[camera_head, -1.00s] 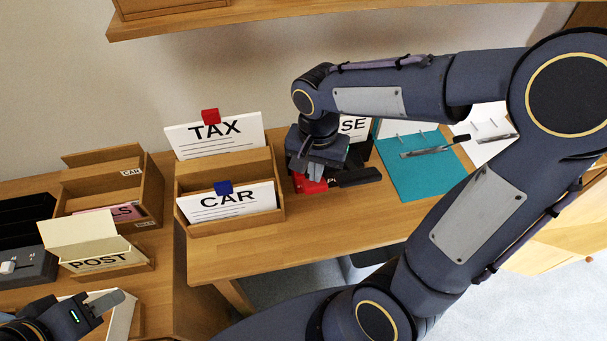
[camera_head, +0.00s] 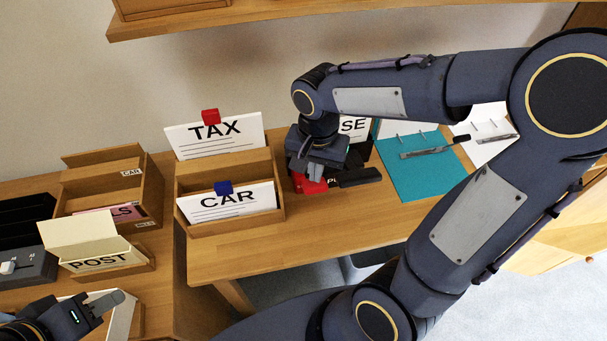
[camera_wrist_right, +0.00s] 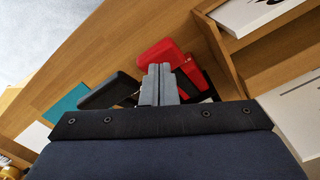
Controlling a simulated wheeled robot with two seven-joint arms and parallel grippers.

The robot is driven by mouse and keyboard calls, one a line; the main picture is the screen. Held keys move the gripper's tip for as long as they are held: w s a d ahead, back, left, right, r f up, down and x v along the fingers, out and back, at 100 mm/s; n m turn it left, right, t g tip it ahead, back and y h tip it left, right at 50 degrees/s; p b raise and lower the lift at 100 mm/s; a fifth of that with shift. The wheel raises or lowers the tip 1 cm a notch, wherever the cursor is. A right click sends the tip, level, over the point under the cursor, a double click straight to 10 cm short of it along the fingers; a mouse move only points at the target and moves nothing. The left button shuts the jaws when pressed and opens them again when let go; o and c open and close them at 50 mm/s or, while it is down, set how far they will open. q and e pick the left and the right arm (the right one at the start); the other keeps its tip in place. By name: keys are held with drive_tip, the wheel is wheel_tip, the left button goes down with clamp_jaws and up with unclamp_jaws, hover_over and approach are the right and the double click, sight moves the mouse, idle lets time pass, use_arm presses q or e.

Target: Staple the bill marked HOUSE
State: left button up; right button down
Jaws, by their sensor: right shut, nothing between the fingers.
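A white card ending in the letters SE (camera_head: 354,127) stands behind my right arm; the rest of its word is hidden. A red tool (camera_head: 310,184), seemingly the stapler, lies on the desk in front of it. It also shows in the right wrist view (camera_wrist_right: 165,55). My right gripper (camera_head: 315,172) is shut and empty, its fingertips pointing down at the red tool; in the right wrist view its fingers (camera_wrist_right: 160,82) overlap the tool's edge, and I cannot tell whether they touch.
A black tool (camera_head: 358,177) lies right of the red one. A wooden rack (camera_head: 233,225) with TAX and CAR cards stands left. Further left are a wooden box (camera_head: 150,195) and a POST holder (camera_head: 110,270). A teal folder (camera_head: 415,175) lies right. The desk's front strip is clear.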

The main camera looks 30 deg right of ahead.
sight(315, 185)
drive_tip(key=shift+f, duration=0.15)
idle(0.4)
drive_tip(key=shift+f+b, duration=1.9)
drive_tip(key=shift+f, duration=0.35)
drive_tip(key=shift+s+a+f+b, duration=0.15)
drive_tip(key=shift+s+f+b, duration=0.4)
drive_tip(key=shift+f+b, duration=0.1)
drive_tip(key=shift+r, duration=0.1)
wheel_tip(315, 185, up, 9)
drive_tip(key=p, duration=0.8)
drive_tip(key=shift+r, duration=0.1)
